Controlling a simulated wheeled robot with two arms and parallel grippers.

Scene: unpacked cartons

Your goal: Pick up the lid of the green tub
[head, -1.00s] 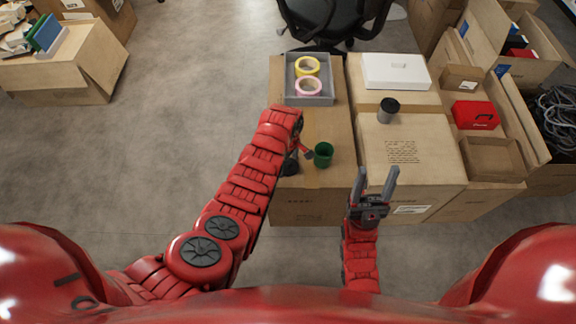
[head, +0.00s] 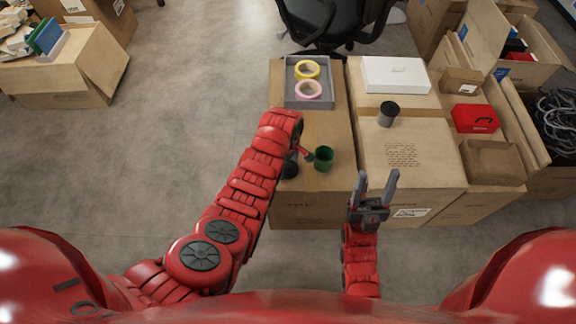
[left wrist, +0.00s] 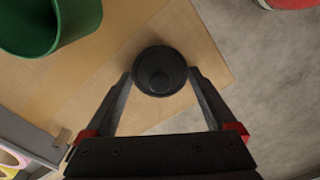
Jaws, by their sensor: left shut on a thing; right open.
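The green tub (head: 323,158) stands upright and open-topped on the near part of the left carton. Part of the tub also shows at the top left of the left wrist view (left wrist: 45,22). A dark round lid with a central knob (left wrist: 159,72) is between the fingertips of my left gripper (left wrist: 160,82), which is shut on its sides. The lid is beside the tub, not on it. In the head view my left gripper (head: 291,164) is left of the tub, largely hidden by my arm. My right gripper (head: 376,186) is open and empty, in front of the cartons.
A grey tray (head: 310,97) holds a yellow tape roll (head: 307,65) and a pink one (head: 308,85) behind the tub. A dark cup (head: 388,108), white box (head: 396,73) and red case (head: 474,118) stand on cartons to the right. Open floor lies left.

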